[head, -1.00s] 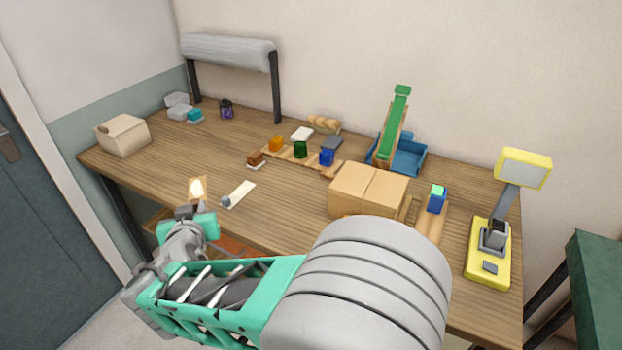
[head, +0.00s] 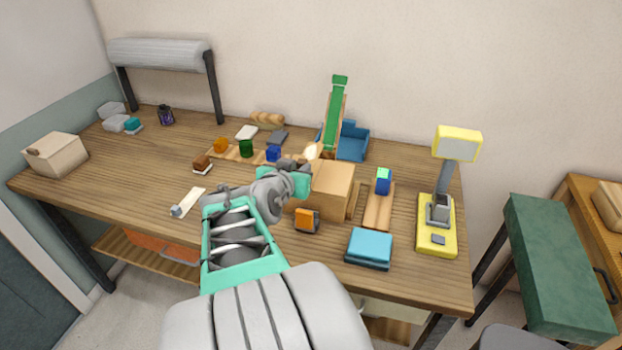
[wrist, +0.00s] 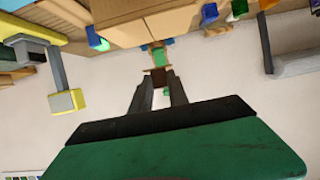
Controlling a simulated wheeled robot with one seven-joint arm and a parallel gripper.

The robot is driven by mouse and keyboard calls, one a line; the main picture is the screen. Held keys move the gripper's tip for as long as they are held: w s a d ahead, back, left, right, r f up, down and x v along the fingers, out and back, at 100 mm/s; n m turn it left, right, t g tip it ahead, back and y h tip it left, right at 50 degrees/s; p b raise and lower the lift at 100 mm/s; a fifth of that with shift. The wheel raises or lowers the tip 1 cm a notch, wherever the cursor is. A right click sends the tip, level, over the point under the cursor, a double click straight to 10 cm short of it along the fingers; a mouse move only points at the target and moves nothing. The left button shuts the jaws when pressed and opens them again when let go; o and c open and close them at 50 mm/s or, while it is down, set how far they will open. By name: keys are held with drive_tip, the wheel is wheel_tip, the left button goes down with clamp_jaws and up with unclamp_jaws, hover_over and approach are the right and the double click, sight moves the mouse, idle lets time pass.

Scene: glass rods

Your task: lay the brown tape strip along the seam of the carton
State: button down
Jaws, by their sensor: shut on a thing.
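The brown carton (head: 335,190) stands closed on the workbench right of centre, partly hidden by my arm. In the wrist view the carton (wrist: 130,12) fills the top middle, close to the camera, with a seam line in its face. My gripper (head: 306,163) is at the carton's upper left corner. In the wrist view my gripper (wrist: 160,83) is shut on a small brown piece, the tape strip (wrist: 159,75). In the head view the strip (head: 312,151) shows as a bright, tan patch at the fingertips. Whether it touches the carton I cannot tell.
A green chute (head: 335,115) with a blue bin (head: 352,142) stands behind the carton. To its right are a wooden rack with a blue block (head: 383,182) and a yellow scale (head: 437,230). An orange item (head: 307,220) and blue stack (head: 369,248) lie in front.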

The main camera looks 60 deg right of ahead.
drive_tip(key=d+f+p, duration=0.1)
drive_tip(key=d+f, duration=0.5)
drive_tip(key=f, duration=0.3)
drive_tip(key=shift+f, duration=0.3)
drive_tip(key=shift+d, duration=0.1)
drive_tip(key=shift+f, duration=0.15)
drive_tip(key=c, duration=1.3)
unclamp_jaws()
